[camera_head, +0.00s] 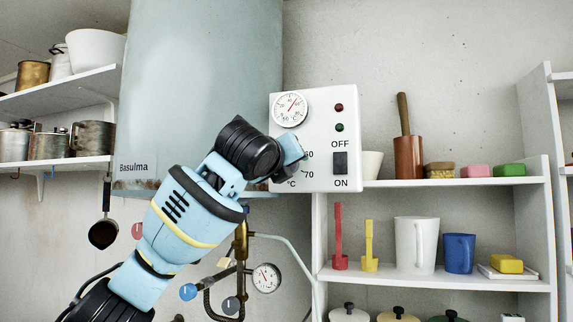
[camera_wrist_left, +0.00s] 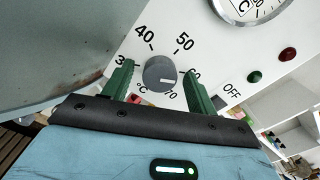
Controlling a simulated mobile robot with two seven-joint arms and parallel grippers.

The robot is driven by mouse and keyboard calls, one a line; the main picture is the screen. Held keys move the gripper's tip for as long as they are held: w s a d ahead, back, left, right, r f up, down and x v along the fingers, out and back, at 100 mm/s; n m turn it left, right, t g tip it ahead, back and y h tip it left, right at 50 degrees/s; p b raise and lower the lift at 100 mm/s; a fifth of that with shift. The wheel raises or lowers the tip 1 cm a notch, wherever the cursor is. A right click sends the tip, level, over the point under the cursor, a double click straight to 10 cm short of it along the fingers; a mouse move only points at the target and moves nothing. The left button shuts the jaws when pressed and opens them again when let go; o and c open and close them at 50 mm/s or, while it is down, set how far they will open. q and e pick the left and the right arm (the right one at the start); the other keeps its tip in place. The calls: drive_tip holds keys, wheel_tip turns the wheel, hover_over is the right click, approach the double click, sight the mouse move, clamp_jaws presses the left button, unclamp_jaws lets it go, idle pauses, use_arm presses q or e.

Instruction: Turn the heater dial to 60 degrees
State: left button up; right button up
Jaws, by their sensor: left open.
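The heater dial (camera_wrist_left: 160,74), a round grey knob, shows in the left wrist view on the white control panel (camera_head: 315,180). Numbers from 30 to 70 ring it. A pale mark on the knob faces right, roughly toward the partly hidden 60. My left gripper (camera_wrist_left: 158,76) is open, its green fingers on either side of the dial; I cannot tell whether they touch it. In the head view my left gripper (camera_head: 290,150) is in front of the panel and hides the dial; the 70 shows beside it. My right gripper is not in view.
The panel also carries a round thermometer gauge (camera_head: 290,109), red and green lamps and an OFF/ON switch (camera_head: 340,163). The large boiler tank (camera_head: 200,70) is left of the panel. A shelf unit (camera_head: 440,280) with mugs stands below right. Pipes and a pressure gauge (camera_head: 266,278) are below.

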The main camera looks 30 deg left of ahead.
use_arm(q)
drive_tip(key=v, duration=0.7)
drive_tip(key=shift+s, duration=0.4)
drive_tip(key=shift+w+d, duration=0.1)
